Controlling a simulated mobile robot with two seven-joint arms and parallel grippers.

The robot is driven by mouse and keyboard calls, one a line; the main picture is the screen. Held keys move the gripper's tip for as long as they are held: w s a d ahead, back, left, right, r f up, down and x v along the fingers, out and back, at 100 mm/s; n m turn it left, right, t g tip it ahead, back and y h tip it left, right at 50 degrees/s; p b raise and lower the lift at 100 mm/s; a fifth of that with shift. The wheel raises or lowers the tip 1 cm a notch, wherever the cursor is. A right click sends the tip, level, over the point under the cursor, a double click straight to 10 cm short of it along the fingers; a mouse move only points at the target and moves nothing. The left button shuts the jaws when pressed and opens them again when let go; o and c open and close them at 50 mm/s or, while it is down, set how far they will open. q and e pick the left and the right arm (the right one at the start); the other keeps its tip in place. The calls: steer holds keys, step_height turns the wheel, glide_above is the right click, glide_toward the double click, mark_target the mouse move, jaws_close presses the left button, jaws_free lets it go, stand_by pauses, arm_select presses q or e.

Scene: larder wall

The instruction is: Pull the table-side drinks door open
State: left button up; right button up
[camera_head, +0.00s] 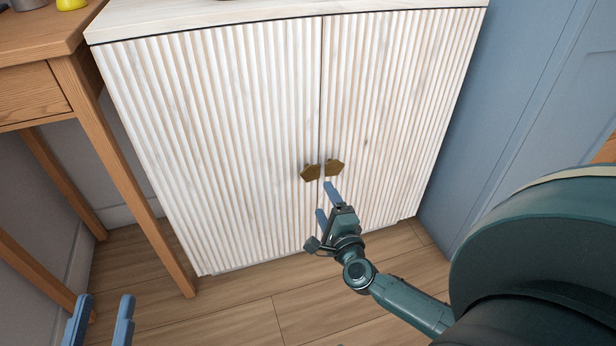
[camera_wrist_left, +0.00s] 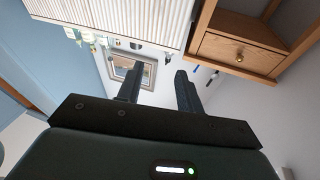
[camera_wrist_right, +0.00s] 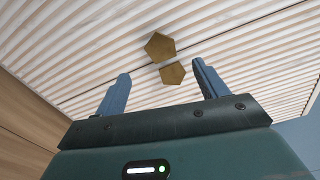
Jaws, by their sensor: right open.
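The pale ribbed drinks cabinet has two shut doors. The table-side door (camera_head: 215,140) is the left one in the head view, beside the wooden table. Its brass knob (camera_head: 311,173) sits at the centre seam, next to the other door's knob (camera_head: 334,167). In the right wrist view the table-side knob (camera_wrist_right: 160,47) is the upper one, the other knob (camera_wrist_right: 172,74) the lower. My right gripper (camera_head: 325,199) is open and empty, just in front of and below the knobs, its fingers either side of them in its wrist view. My left gripper (camera_head: 103,299) is open and empty, low at left.
The wooden table (camera_head: 65,70) with a drawer stands left of the cabinet, its leg near the table-side door. The other ribbed door (camera_head: 400,100) is on the right, beside a blue wall (camera_head: 510,90). Bare wooden floor (camera_head: 240,310) lies in front.

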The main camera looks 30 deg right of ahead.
mark_target(311, 175)
steer(key=b+x, duration=0.1)
steer(key=x, duration=0.5)
steer(key=b+x, duration=0.1)
steer(key=x, duration=0.2)
steer(key=shift+w+b, duration=0.35)
arm_select(q)
steer(key=shift+w+r+m+t+h, duration=0.2)
steer(key=shift+r+m+h, duration=0.05)
steer(key=shift+r+h, duration=0.25)
steer(key=shift+w+r+m+t+h, duration=0.2)
steer(key=shift+r+m+h, duration=0.05)
steer(key=shift+r+h, duration=0.2)
arm_select(e)
steer(key=shift+w+d, duration=0.2)
steer(key=shift+w, duration=0.35)
steer(key=shift+c, duration=0.4)
steer(key=c, duration=1.3)
arm_select(q)
steer(key=shift+f, duration=0.1)
arm_select(e)
steer(key=shift+o, duration=0.2)
